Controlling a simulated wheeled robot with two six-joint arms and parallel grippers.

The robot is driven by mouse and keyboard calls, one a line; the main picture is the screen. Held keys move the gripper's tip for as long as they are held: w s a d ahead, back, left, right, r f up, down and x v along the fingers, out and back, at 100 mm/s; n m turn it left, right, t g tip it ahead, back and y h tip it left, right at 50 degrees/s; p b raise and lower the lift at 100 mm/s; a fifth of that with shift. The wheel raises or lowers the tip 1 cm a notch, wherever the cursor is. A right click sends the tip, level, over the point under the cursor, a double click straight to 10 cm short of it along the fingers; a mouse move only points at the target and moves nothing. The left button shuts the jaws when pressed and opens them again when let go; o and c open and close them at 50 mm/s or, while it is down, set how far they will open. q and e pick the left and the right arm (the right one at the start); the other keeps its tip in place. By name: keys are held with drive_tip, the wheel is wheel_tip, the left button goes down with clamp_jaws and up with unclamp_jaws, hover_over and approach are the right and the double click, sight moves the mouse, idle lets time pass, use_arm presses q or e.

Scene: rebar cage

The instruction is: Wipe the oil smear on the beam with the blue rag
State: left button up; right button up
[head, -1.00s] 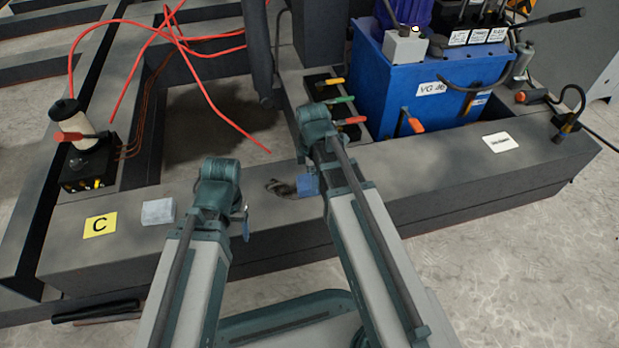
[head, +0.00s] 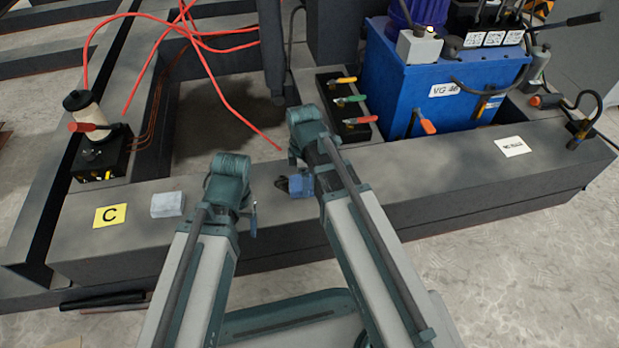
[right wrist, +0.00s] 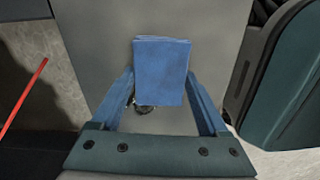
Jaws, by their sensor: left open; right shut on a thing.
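The blue rag (head: 300,185) is a small folded pad at the beam's top face. My right gripper (right wrist: 160,78) is shut on it, with a finger on each side. The dark oil smear (head: 282,184) shows just left of the rag on the grey beam (head: 400,171), and the rag hides part of it. In the right wrist view a dark patch (right wrist: 144,108) shows under the rag's lower edge. Whether the rag touches the beam I cannot tell for sure. My left gripper (head: 252,217) is open and empty, left of the smear, in front of the beam.
A pale block (head: 167,204) and a yellow C label (head: 110,215) are on the beam at left. A valve block (head: 343,105) with coloured levers and a blue hydraulic unit (head: 400,95) stand behind. Red hoses (head: 208,75) hang at the back left.

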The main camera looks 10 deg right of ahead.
sight(285, 185)
drive_tip(key=shift+a, duration=1.15)
drive_tip(key=shift+w+a, duration=0.15)
drive_tip(key=shift+a, duration=3.3)
drive_tip(key=shift+w, duration=0.1)
drive_tip(key=shift+w+d+f, duration=0.1)
drive_tip(key=shift+w, duration=0.95)
drive_tip(key=shift+d, duration=0.15)
drive_tip(key=shift+d, duration=1.65)
